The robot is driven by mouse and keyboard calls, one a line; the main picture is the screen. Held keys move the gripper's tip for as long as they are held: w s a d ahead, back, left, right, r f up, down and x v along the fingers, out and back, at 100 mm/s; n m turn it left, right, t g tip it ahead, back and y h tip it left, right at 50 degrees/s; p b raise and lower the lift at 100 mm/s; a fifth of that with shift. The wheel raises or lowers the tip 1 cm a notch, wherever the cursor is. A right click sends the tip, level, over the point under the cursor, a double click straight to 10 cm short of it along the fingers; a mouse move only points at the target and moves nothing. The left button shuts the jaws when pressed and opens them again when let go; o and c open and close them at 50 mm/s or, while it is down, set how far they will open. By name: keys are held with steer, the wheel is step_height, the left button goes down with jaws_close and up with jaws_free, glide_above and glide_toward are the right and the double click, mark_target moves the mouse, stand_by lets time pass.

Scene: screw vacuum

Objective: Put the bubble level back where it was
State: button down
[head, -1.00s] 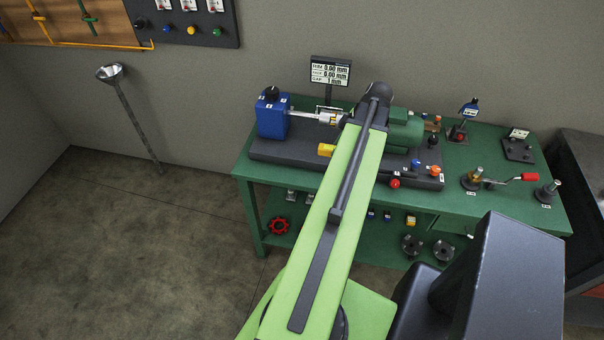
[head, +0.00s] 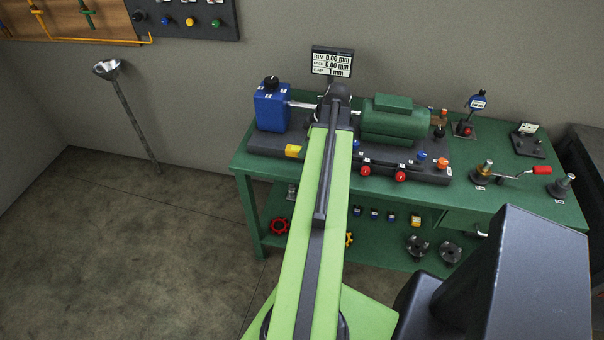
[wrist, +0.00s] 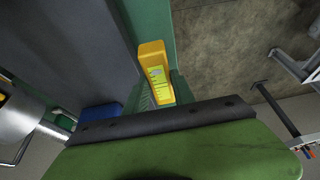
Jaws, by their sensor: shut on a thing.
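In the wrist view the bubble level (wrist: 155,72) has a yellow-green marked face and stands out from between my green jaws. My gripper (wrist: 162,92) is shut on it. In the head view my arm hides the jaws. The wrist view shows the level over the strip between the dark base and the bench edge; I cannot tell whether it touches anything below.
The dark base (head: 262,143) carries a blue unit (head: 271,107) and a green motor (head: 393,122). A display (head: 332,62) stands behind. Red and orange knobs line the base's front right. A red-handled tool (head: 531,171) lies on the green bench (head: 510,205) at right.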

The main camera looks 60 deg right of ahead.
step_height(320, 180, down, 8)
steer(key=b, duration=0.6)
steer(key=shift+f+b, duration=0.15)
steer(key=shift+b, duration=0.2)
steer(key=shift+r, duration=0.25)
steer(key=shift+f, duration=0.2)
steer(key=c, duration=1.3)
jaws_free()
steer(key=shift+c, duration=0.2)
steer(key=shift+r, duration=0.1)
steer(key=p+v, duration=1.1)
steer(key=shift+w+r, duration=0.1)
steer(key=shift+r, duration=0.3)
steer(key=shift+s+r+p, duration=0.2)
steer(key=shift+s+p, duration=0.1)
